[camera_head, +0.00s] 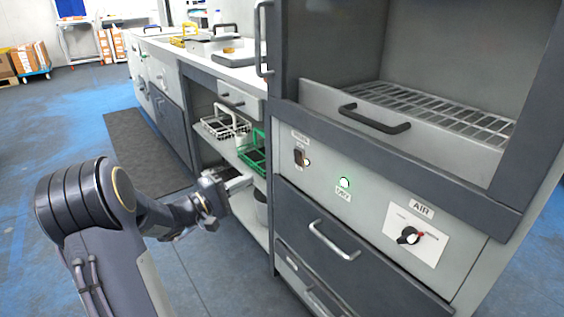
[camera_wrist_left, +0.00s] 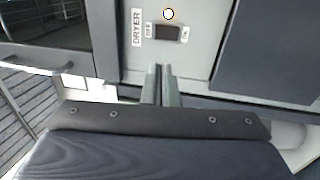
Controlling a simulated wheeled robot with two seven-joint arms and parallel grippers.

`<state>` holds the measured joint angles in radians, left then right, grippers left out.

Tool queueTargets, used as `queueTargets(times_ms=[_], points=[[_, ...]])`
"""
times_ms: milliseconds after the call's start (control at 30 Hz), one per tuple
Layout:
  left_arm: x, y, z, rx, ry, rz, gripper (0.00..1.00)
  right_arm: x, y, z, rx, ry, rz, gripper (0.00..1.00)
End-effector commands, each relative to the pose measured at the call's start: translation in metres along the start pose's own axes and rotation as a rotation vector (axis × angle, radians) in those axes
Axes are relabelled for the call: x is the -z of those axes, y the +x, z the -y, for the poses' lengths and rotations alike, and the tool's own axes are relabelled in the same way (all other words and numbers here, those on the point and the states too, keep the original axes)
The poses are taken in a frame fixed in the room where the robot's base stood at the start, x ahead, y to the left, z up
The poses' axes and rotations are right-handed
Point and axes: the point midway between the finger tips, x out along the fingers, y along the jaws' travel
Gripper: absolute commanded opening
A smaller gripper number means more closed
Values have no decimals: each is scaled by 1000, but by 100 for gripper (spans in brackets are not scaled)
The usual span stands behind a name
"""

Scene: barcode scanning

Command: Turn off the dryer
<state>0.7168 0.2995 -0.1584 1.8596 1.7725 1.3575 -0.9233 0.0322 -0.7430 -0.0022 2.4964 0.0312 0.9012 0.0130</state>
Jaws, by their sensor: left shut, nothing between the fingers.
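The dryer switch (camera_head: 299,157) is a dark rocker on the light grey panel of the cabinet at right. In the left wrist view the switch (camera_wrist_left: 168,32) sits between small white labels, beside a label reading DRYER (camera_wrist_left: 136,27). A small round light (camera_wrist_left: 168,14) next to it glows. My left gripper (camera_head: 243,183) is shut and empty, left of and lower than the switch in the head view, and apart from it. In the wrist view its closed fingertips (camera_wrist_left: 161,70) point toward the switch. My right gripper is not in view.
A handle (camera_head: 374,118) sticks out above and a drawer handle (camera_head: 333,241) below. White (camera_head: 224,125) and green racks (camera_head: 253,155) stand on the open shelf near my gripper. Open floor lies left.

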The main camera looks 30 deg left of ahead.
Motion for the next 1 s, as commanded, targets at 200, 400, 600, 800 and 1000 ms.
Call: queueTargets(times_ms=[200, 400, 600, 800, 1000], points=[[-2, 24, 1, -1, 0, 6, 0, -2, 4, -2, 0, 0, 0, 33], [-2, 67, 2, -2, 0, 6, 0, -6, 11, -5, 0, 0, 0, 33], [-2, 107, 2, -1, -1, 5, 0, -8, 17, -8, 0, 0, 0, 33], [-1, 132, 1, 0, -1, 3, 0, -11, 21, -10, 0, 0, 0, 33], [-1, 140, 0, 1, -1, 1, 0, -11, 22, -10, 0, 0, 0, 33]])
